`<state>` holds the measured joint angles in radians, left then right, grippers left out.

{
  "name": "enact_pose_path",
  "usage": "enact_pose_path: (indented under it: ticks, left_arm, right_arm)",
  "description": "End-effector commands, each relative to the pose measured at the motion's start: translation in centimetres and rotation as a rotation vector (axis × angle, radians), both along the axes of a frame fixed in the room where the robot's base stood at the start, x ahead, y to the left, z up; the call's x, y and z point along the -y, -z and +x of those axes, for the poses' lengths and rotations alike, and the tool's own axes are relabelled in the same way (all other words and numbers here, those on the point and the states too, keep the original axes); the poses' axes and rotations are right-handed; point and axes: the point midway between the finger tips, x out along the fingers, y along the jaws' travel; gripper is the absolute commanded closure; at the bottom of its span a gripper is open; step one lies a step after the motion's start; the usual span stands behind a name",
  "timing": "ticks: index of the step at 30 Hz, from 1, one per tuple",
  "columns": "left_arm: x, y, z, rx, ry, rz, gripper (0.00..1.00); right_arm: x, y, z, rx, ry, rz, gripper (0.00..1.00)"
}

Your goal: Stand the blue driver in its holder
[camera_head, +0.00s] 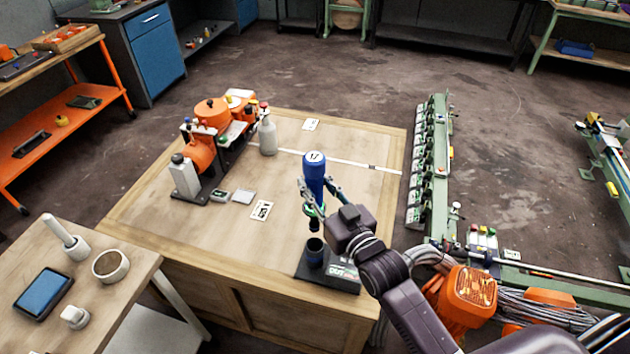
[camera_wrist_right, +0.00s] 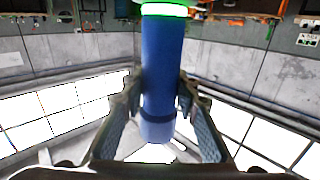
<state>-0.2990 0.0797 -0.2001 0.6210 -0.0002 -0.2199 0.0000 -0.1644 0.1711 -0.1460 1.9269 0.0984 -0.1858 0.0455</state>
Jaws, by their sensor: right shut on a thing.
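The blue driver (camera_head: 315,177) is upright in my right gripper (camera_head: 322,190), near the front right of the wooden table. Its blue body (camera_wrist_right: 162,75) fills the middle of the right wrist view, with a finger pad on each side. The gripper is shut on it. The dark holder (camera_head: 328,268) with a round cup (camera_head: 315,251) stands at the table's front edge, below the driver. The driver's dark lower end is just over the cup; I cannot tell whether it touches or enters it. My left gripper is not in view.
An orange machine (camera_head: 210,130), a grey bottle (camera_head: 267,135) and small cards (camera_head: 261,210) are on the left part of the wooden table (camera_head: 215,238). A side table with a tablet (camera_head: 43,293) and a round bowl (camera_head: 110,264) stands at the lower left. A green rail (camera_head: 430,160) lies to the right.

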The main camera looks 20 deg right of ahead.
Motion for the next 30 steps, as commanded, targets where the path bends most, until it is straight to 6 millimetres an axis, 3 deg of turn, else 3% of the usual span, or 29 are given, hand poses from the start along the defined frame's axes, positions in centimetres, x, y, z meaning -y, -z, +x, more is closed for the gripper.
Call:
enact_pose_path:
  ticks: [30]
  left_arm:
    - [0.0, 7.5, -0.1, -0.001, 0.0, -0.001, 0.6]
  right_arm:
    - [0.0, 11.0, 0.0, 0.008, 0.0, 0.002, 1.0]
